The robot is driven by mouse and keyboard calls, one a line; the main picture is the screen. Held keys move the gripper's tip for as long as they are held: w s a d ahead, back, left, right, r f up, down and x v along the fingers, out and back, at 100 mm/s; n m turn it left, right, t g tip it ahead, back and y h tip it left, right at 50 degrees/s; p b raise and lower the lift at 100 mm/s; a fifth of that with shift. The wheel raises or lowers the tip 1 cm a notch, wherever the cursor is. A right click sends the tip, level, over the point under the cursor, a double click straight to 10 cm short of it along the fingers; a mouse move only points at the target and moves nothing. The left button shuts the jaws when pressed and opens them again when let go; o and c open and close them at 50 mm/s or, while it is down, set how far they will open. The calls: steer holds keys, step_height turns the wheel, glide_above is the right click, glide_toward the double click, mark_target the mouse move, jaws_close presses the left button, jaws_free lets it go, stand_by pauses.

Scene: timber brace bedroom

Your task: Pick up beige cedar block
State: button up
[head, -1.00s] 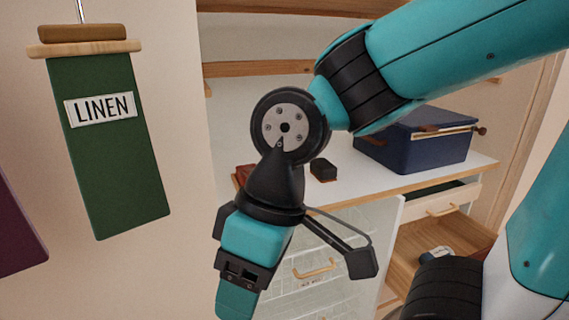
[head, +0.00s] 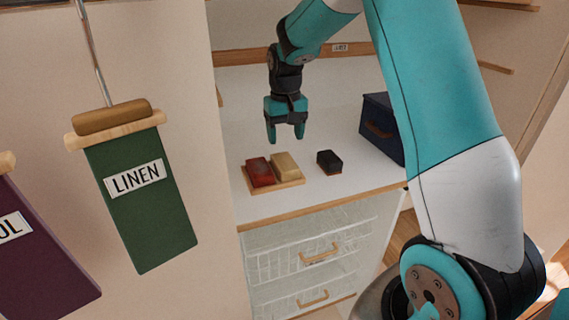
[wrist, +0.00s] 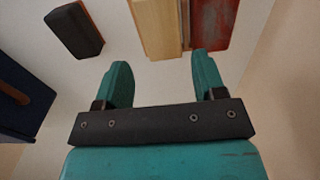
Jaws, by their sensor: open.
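The beige cedar block (head: 286,165) lies on a small wooden tray (head: 262,187) on the white shelf top, right beside a red block (head: 259,172). My gripper (head: 286,138) is open and empty, pointing down above and behind the tray in the head view. In the wrist view the beige block (wrist: 158,26) shows at the top, beyond the gap between my open fingertips (wrist: 160,75), with the red block (wrist: 211,22) to its right. The fingers appear apart from the blocks.
A dark block (head: 329,161) sits right of the tray. A dark blue box (head: 381,130) stands farther right on the white top (head: 235,120). Wire drawers (head: 310,265) are below. Hanging green LINEN (head: 142,200) and purple (head: 40,250) banners are at the left.

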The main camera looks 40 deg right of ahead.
mark_target(285, 162)
step_height(285, 162, down, 8)
steer(key=p, duration=0.2)
steer(key=shift+w+d+f+p, duration=0.1)
steer(key=shift+w+p, duration=0.05)
steer(key=shift+p, duration=0.25)
steer(key=shift+c, duration=0.2)
steer(key=c, duration=0.6)
